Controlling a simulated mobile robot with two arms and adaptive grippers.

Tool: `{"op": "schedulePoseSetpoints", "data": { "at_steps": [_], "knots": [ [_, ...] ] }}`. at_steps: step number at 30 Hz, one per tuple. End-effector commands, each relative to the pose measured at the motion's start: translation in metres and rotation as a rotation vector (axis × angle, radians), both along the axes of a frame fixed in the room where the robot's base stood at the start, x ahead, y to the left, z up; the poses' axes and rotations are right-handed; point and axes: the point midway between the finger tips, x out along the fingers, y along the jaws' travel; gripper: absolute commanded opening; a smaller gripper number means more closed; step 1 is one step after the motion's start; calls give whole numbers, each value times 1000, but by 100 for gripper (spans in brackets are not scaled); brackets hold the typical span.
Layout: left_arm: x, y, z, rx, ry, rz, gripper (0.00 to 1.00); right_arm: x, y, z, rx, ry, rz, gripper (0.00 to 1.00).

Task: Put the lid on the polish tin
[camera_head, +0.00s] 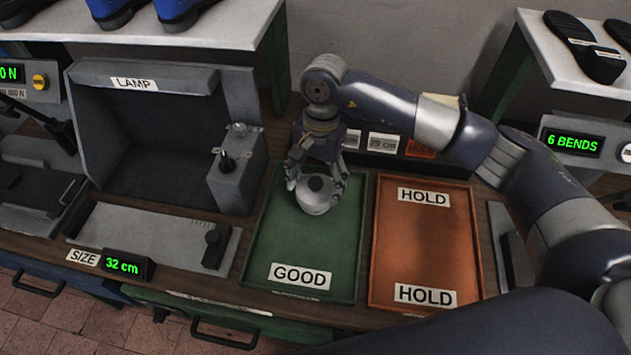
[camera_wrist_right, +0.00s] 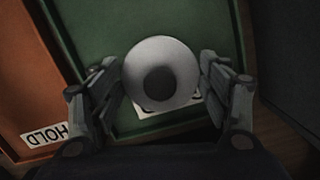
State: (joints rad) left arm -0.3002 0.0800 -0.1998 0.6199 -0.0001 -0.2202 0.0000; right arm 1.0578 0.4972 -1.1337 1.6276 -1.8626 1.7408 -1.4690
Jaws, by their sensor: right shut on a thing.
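My right gripper (camera_head: 317,188) hangs over the green tray, pointing down, with its fingers on both sides of a round pale grey piece with a dark round centre, which looks like the lid (camera_head: 314,203). In the right wrist view the lid (camera_wrist_right: 182,58) sits between the two fingers of the right gripper (camera_wrist_right: 163,88), and the green tray is behind it. The gripper is shut on this piece. I cannot make out a separate polish tin; whether it is hidden under the held piece I cannot tell. My left gripper is out of view.
The green GOOD tray (camera_head: 345,262) looks otherwise empty. The orange HOLD tray (camera_head: 423,245) lies to its right, bare apart from labels. A grey lamp box (camera_head: 140,140) and a size gauge (camera_head: 150,235) stand to the left. Small label cards (camera_head: 383,142) stand behind the trays.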

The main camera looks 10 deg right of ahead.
Motion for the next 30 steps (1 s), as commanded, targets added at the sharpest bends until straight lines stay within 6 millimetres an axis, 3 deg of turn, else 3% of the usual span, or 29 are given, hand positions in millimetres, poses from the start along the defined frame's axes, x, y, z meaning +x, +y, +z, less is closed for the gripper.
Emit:
{"op": "schedulePoseSetpoints", "data": {
  "at_steps": [30],
  "knots": [
    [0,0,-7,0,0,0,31,-1,0,-3,-2,4,1,57]
  ]
}}
